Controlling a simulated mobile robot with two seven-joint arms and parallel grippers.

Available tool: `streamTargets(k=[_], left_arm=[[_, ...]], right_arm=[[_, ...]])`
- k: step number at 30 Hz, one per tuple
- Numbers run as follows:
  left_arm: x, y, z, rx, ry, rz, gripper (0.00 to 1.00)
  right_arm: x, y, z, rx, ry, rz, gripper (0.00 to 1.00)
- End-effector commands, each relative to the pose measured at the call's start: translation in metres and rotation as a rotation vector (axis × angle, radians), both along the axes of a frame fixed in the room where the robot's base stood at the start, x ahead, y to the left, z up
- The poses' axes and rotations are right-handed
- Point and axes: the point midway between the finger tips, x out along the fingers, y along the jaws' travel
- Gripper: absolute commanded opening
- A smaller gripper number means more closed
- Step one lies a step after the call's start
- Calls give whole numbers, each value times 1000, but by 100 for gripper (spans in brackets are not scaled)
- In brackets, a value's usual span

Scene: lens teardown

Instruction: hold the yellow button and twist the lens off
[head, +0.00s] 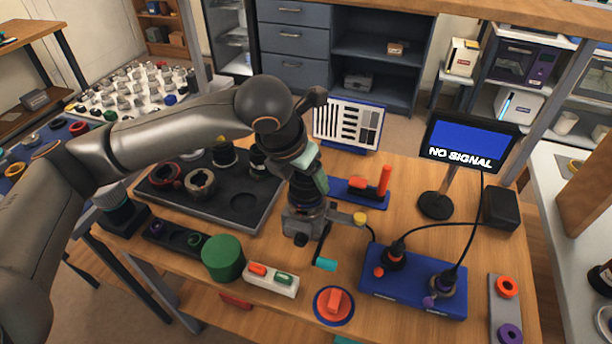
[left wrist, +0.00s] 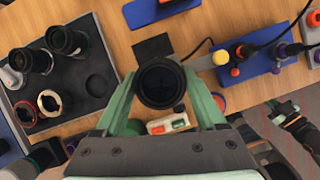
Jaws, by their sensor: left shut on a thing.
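A dark camera lens (head: 306,208) stands upright in a grey mount (head: 296,225) on the wooden table. My left gripper (head: 308,182) is above it with its green fingers around the lens barrel. In the left wrist view the lens (left wrist: 161,84) shows end-on between the fingertips of my left gripper (left wrist: 163,95), which is shut on it. The yellow button (head: 360,218) sits on a grey arm at the mount's right, and it also shows in the left wrist view (left wrist: 220,58). Nothing touches it.
A dark tray (head: 262,215) with rings and lens parts lies to the left. A green cylinder (head: 222,258) and a white block with switches (head: 271,280) stand in front. A blue box with cables (head: 414,296) and a monitor (head: 468,146) stand to the right.

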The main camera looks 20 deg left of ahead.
Motion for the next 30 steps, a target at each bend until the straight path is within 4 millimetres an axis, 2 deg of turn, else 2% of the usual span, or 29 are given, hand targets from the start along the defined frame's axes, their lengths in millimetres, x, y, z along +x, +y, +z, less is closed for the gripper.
streamTargets(k=[14, 30], left_arm=[[1, 0, 5, -2, -3, 0, 0], [1, 0, 37, -1, -3, 0, 0]], right_arm=[[0, 0, 2, 0, 0, 0, 0], [0, 0, 17, 0, 0, 0, 0]])
